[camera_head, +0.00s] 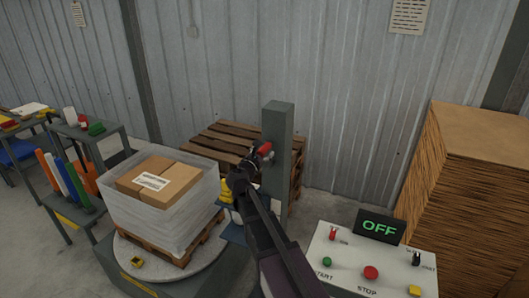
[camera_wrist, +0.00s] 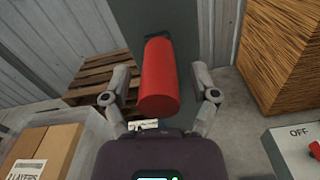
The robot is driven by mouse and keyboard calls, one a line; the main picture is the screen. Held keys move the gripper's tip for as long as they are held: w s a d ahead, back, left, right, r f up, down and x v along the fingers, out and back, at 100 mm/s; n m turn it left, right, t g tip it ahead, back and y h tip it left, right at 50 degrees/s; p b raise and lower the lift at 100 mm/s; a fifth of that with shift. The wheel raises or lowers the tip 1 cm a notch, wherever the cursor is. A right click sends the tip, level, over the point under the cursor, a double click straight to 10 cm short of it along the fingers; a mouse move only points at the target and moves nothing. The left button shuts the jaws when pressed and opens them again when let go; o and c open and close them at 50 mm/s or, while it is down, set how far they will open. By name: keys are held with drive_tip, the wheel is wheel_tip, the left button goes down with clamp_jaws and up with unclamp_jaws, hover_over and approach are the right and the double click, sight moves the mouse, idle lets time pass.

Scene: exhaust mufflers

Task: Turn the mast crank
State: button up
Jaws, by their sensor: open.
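The mast (camera_head: 277,150) is a grey-green upright post in front of the metal wall. It also shows behind the crank in the wrist view (camera_wrist: 185,25). The crank's red cylindrical handle (camera_head: 264,148) is on the mast's front, partly hidden by my arm. In the wrist view the red handle (camera_wrist: 158,75) points toward the camera. My gripper (camera_head: 254,160) is at the handle. In the wrist view its open fingers (camera_wrist: 160,82) stand on either side of the handle, with visible gaps. The crank arm is mostly hidden.
A wrapped pallet of cartons (camera_head: 160,200) stands on a turntable at the left. A control panel (camera_head: 345,262) with an OFF display (camera_head: 380,226) is at the right. A tall cardboard stack (camera_head: 465,180) stands at the far right.

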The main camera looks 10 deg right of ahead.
clamp_jaws()
drive_tip(key=shift+d, duration=0.25)
drive_tip(key=shift+a, duration=0.2)
drive_tip(key=shift+d, duration=0.1)
drive_tip(key=shift+w+a, duration=0.1)
drive_tip(key=shift+a, duration=0.15)
